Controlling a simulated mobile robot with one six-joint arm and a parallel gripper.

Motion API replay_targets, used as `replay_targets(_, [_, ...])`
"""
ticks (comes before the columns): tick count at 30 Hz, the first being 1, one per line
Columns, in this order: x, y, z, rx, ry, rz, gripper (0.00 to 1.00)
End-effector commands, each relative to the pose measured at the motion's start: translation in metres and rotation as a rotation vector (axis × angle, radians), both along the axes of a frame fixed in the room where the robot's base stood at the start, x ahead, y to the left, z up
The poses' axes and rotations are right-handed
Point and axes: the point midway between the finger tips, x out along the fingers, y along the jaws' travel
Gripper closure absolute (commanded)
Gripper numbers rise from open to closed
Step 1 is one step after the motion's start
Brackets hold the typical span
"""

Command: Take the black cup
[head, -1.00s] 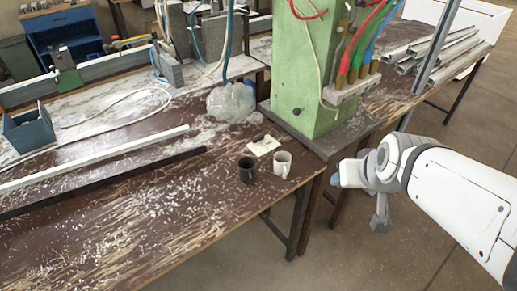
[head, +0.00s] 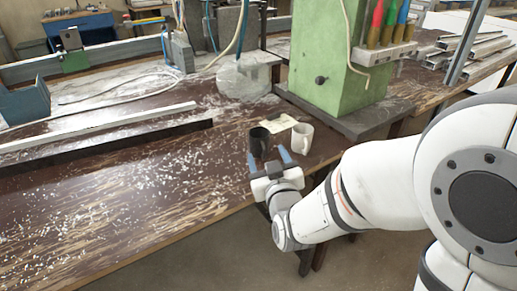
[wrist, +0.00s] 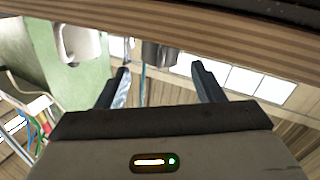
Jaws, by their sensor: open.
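The black cup (head: 259,142) stands on the brown bench near its front edge, left of a white mug (head: 302,138). My gripper (head: 270,160) is in front of the cup at the bench edge, its two blue fingers open and empty. In the wrist view the open fingers (wrist: 163,80) point towards the dark cup (wrist: 158,54), which shows between and beyond them. The white mug (wrist: 78,44) is at upper left there. I cannot tell the exact gap between fingertips and cup.
The bench edge (wrist: 180,35) crosses the top of the wrist view. A green machine column (head: 340,60) stands behind the mug. Bars lie to the left; the front left bench is bare but for shavings.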

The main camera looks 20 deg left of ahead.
Motion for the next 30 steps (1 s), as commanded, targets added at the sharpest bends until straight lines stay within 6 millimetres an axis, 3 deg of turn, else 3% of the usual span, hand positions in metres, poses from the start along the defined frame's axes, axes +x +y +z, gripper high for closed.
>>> replay_targets(12, [0.05, 0.027, 0.003, 0.0, 0.002, -0.001, 0.39])
replay_targets(22, [0.057, 0.03, 0.003, 0.001, 0.003, -0.001, 0.39])
replay_targets(30, [0.057, 0.03, 0.003, 0.001, 0.003, -0.001, 0.61])
